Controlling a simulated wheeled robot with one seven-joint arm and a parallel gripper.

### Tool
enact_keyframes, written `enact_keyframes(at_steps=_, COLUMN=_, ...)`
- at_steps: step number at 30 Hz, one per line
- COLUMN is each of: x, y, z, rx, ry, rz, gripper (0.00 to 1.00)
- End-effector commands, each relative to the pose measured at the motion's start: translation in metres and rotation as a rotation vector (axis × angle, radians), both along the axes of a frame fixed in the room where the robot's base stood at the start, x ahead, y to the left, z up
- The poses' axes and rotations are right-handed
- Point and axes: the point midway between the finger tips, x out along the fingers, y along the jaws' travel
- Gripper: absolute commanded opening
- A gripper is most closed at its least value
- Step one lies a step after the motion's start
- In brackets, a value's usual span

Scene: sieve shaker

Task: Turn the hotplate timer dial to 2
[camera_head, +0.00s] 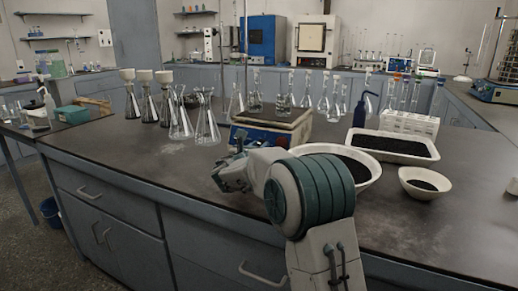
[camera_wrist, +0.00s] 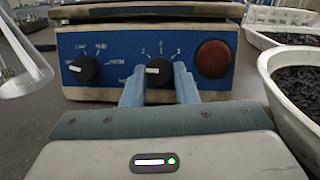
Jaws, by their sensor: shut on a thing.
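The hotplate (camera_head: 262,137) is a blue box with a flat top on the bench, and its front is partly behind my arm. In the wrist view its blue front panel (camera_wrist: 122,47) carries two black dials and a round red button (camera_wrist: 213,58). My gripper (camera_wrist: 159,72) is shut on the right dial (camera_wrist: 158,70), one finger at each side. This dial's white mark points left; small white markings, one like a 2 at upper left, ring it. The left dial (camera_wrist: 84,69) has words around it, LOW and MID among them. In the head view my gripper (camera_head: 228,174) is before the hotplate, its fingertips unclear.
A white bowl of dark grains (camera_head: 368,180) stands right of the hotplate, beside my arm. A white tray (camera_head: 436,152) and a small bowl (camera_head: 405,177) are farther right. Glass flasks (camera_head: 207,128) stand left and behind. The bench's front left is clear.

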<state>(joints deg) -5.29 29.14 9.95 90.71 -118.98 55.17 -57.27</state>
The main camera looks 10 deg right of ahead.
Motion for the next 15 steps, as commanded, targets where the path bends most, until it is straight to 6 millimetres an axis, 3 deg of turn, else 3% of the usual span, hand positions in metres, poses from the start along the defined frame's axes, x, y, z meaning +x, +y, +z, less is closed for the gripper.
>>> enact_keyframes(at_steps=15, x=0.0030, y=0.0057, z=-0.0008, rx=0.319, ry=-0.232, rz=-0.156, gripper=0.04)
